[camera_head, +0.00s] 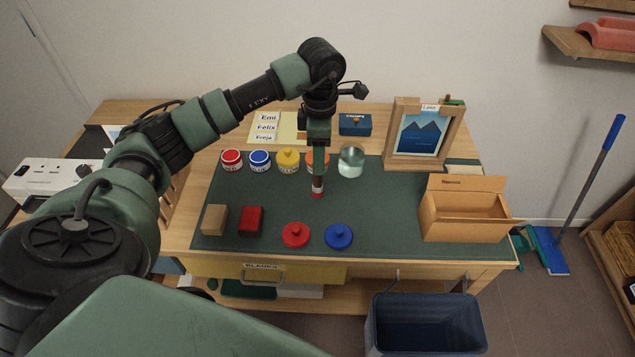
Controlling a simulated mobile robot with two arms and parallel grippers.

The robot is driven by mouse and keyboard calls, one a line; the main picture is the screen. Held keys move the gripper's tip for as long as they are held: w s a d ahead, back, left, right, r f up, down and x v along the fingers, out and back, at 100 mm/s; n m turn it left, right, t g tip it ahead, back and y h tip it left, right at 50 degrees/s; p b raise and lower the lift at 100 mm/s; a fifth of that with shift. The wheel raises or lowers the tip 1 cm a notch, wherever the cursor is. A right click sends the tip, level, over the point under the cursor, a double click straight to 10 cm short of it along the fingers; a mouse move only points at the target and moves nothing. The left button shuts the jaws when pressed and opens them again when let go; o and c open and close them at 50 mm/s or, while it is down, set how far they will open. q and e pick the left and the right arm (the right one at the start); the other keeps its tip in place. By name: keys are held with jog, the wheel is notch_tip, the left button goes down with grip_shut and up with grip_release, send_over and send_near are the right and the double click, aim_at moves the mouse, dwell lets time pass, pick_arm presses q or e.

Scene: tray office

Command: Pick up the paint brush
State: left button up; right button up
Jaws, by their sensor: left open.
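I cannot clearly make out a paint brush in the head view. My left gripper (317,182) points down over the green mat (380,210), in front of the row of paint pots. It is open. A small red and white piece shows at its lower end. I cannot tell whether this is part of the fingers or an object between or behind them. An orange pot (326,158) is partly hidden behind the gripper. A clear glass jar (351,161) stands just right of it. My right gripper is not in view.
Red (231,161), blue (259,161) and yellow (288,161) pots stand left of the gripper. Blocks and two round lids, red (295,235) and blue (338,236), lie in front. A framed picture (420,138) and open cardboard box (465,217) stand right. The mat's right-centre is clear.

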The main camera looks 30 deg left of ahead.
aim_at(318, 180)
pick_arm(q)
jog(key=f+p, duration=0.1)
jog(key=f, duration=0.5)
jog(key=shift+s+a+f+p, duration=0.15)
jog(key=shift+s+f+p, duration=0.05)
jog(key=shift+f+p, duration=0.15)
jog(key=shift+f, duration=0.15)
grip_shut()
